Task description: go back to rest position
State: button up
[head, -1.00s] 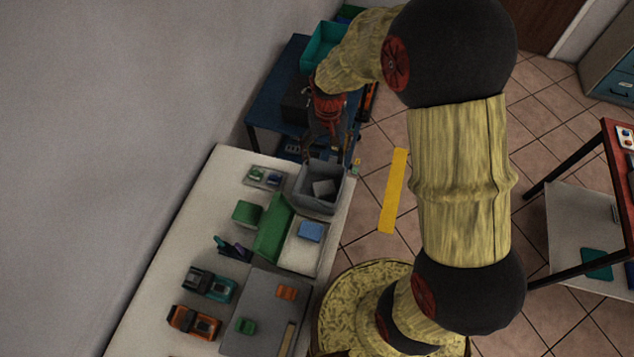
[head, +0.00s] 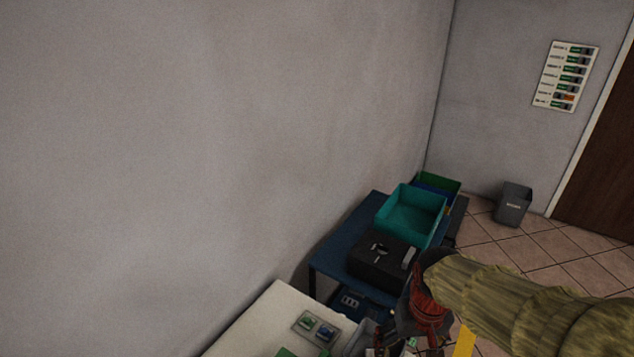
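My gripper (head: 388,340) shows low in the head view, at the end of my yellowish arm. It is dark with red parts and hangs beside the far end of the white table (head: 262,318). Its fingers are small, dark and partly cut off by the bottom edge, so I cannot tell whether they are apart or hold anything. Part of a grey bin (head: 354,341) shows just left of the fingers.
A blue table (head: 338,248) behind the gripper carries a black case (head: 378,262) and a teal bin (head: 412,212). A small tray (head: 318,327) with two parts lies on the white table. A wall closes the left side. A grey waste bin (head: 512,205) stands on the floor beyond.

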jog(key=s+r+t+b, duration=0.5)
jog(key=s+r+b, duration=0.1)
jog(key=s, duration=0.1)
jog(key=shift+s, duration=0.35)
dwell(0.7)
